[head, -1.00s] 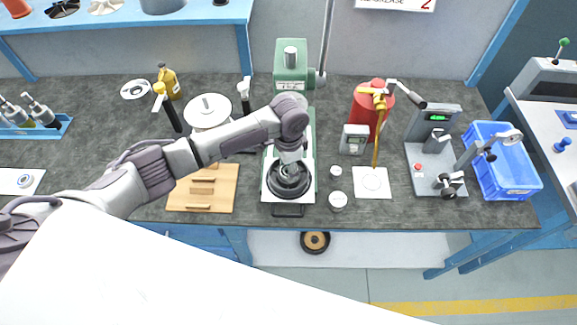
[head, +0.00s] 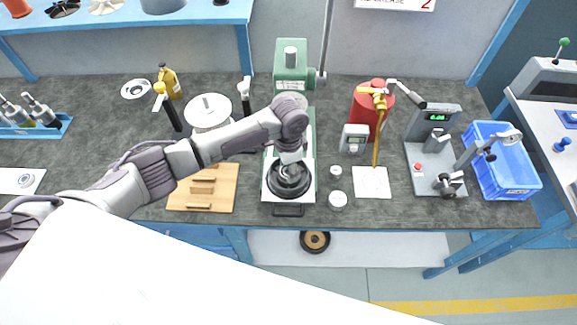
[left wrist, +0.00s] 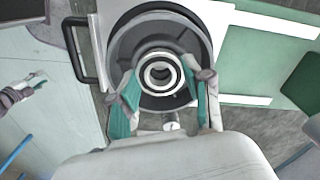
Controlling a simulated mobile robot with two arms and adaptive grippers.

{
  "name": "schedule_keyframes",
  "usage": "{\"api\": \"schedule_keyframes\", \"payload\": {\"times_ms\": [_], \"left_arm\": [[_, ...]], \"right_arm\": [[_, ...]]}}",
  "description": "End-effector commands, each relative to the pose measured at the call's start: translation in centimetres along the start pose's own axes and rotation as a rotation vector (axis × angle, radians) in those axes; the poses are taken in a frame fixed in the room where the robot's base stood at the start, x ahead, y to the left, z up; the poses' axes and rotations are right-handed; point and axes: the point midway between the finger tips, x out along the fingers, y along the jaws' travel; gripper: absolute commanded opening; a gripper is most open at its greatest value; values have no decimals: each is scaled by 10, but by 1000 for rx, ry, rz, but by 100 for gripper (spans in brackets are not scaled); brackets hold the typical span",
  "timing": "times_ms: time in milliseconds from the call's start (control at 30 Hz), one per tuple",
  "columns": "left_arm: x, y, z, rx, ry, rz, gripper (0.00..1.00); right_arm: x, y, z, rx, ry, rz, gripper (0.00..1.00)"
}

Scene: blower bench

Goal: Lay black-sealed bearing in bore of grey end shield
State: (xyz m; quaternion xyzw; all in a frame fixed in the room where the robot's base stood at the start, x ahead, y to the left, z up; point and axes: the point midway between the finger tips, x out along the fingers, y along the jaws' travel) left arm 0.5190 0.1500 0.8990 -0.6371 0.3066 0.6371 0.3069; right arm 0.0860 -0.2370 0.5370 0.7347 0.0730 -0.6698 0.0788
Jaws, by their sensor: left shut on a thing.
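The dark grey end shield (head: 273,188) lies on the bed of the green press; in the left wrist view it is a round dish (left wrist: 122,45) with a raised hub. My left gripper (head: 291,160) is above it, pointing down. In the left wrist view the teal fingertips (left wrist: 164,92) are shut on the black-sealed bearing (left wrist: 160,73), a metal ring with a dark band. The bearing lines up roughly with the hub; I cannot tell whether it is in the bore or just above. A gripper, apparently my right one (left wrist: 28,88), shows small at the left wrist view's left edge, jaws unclear.
The green press (head: 291,65) stands behind the shield. Another bearing (head: 25,180) lies on a white sheet at far left. A blue crate (head: 510,185) stands at right.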

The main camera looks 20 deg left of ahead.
Motion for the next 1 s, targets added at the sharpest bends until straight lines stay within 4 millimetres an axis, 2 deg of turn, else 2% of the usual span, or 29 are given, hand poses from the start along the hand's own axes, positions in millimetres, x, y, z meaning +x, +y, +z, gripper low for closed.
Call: {"api": "schedule_keyframes", "payload": {"times_ms": [400,433,600,867,1000], "left_arm": [[1,0,0,0,1,0,11],[1,0,0,0,1,0,51],[1,0,0,0,1,0,79],[2,0,0,0,0,0,79],[-5,0,-1,1,3,0,79]], "right_arm": [[-1,-2,0,0,0,-2,40],[-1,-2,0,0,0,-3,40],[-1,-3,0,1,0,-4,40],[-1,-2,0,0,0,-3,40],[-1,-1,1,-1,-1,-1,40]]}}
